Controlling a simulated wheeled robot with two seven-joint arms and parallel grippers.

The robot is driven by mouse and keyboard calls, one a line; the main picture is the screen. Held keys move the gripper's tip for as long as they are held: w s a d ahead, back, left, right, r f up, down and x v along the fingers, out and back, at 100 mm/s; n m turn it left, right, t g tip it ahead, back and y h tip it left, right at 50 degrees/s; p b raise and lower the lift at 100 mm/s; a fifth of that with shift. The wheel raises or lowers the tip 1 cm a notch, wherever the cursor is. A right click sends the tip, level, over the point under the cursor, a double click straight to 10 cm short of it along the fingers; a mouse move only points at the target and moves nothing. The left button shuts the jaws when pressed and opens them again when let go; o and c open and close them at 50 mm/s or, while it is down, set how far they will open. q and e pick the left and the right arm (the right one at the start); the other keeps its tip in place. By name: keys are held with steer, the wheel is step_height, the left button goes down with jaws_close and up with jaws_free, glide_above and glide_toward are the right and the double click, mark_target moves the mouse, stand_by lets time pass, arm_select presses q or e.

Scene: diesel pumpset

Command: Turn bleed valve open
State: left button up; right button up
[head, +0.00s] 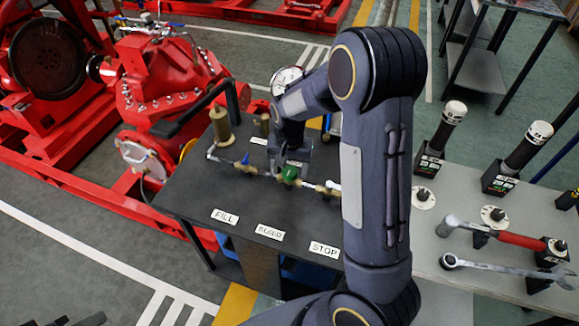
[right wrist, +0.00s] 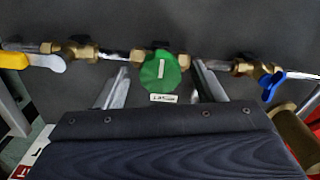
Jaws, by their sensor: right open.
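A green round knob (head: 290,174) sits on the middle valve of a brass pipe line on the dark bench. A "BLEED" label (head: 270,232) lies on the bench front between two others. In the right wrist view the green knob (right wrist: 161,72) has a pale bar on its face, and a small white tag lies beside it. My right gripper (head: 285,166) is above the middle valve. In the right wrist view my right gripper (right wrist: 160,68) is open, with one finger on each side of the knob; contact cannot be told. My left gripper is not clearly in view.
A blue-handled valve (right wrist: 271,80) and a yellow-and-white-handled valve (right wrist: 45,64) flank the knob on the same line. A brass cylinder (head: 221,127) stands behind the pipe. A grey table with a red-handled hammer (head: 505,235) and a wrench (head: 510,268) is at right.

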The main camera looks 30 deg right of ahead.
steer(key=c, duration=1)
steer(key=n+b, duration=0.1)
steer(key=n, duration=0.9)
steer(key=shift+n, duration=0.4)
steer(key=n, duration=0.6)
steer(key=shift+r, duration=0.1)
steer(key=n, duration=0.6)
steer(key=shift+w+n+p, duration=0.1)
steer(key=shift+n+p, duration=0.2)
